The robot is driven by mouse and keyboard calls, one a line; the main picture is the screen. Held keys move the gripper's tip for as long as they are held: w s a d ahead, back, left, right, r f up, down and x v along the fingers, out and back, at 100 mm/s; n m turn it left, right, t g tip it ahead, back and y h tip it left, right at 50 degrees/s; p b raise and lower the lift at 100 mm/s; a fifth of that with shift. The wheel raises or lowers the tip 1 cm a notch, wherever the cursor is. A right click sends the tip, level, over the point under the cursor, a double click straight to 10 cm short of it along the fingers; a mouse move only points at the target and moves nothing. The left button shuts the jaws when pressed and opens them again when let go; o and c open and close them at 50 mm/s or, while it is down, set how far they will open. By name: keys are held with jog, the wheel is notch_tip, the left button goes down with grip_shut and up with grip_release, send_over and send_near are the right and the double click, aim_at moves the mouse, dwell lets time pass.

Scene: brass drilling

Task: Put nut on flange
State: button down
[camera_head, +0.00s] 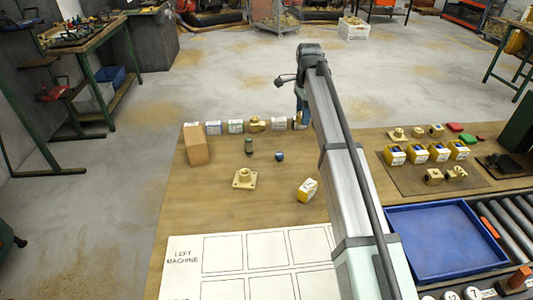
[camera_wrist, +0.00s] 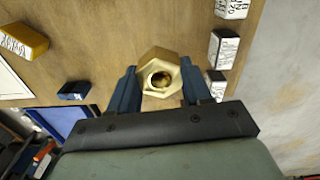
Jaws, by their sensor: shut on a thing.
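A brass hex nut (camera_wrist: 147,82) sits between the two blue fingers of my gripper (camera_wrist: 158,76), which is shut on it. Its round hole faces the wrist camera. In the head view my gripper (camera_head: 300,118) is at the far edge of the table, beside the row of boxes, and the nut is mostly hidden there. A brass flange (camera_head: 244,177) with a square base plate and a raised centre lies flat on the table. It is nearer the head camera and left of my gripper, well apart from it. I cannot make out this flange in the wrist view.
A row of small boxes (camera_head: 235,127) and a brass part (camera_head: 257,123) line the far edge. A blue tray (camera_head: 440,240) is right.

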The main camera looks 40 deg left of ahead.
jog(key=s+a+r+n, duration=0.1)
jog(key=s+a+r, duration=0.1)
jog(key=s+a, duration=0.5)
jog(key=r+m, duration=0.2)
send_over(244, 172)
jog(key=shift+f, duration=4.85)
jog(key=shift+f, duration=0.15)
jog(key=shift+c, duration=2.4)
grip_release()
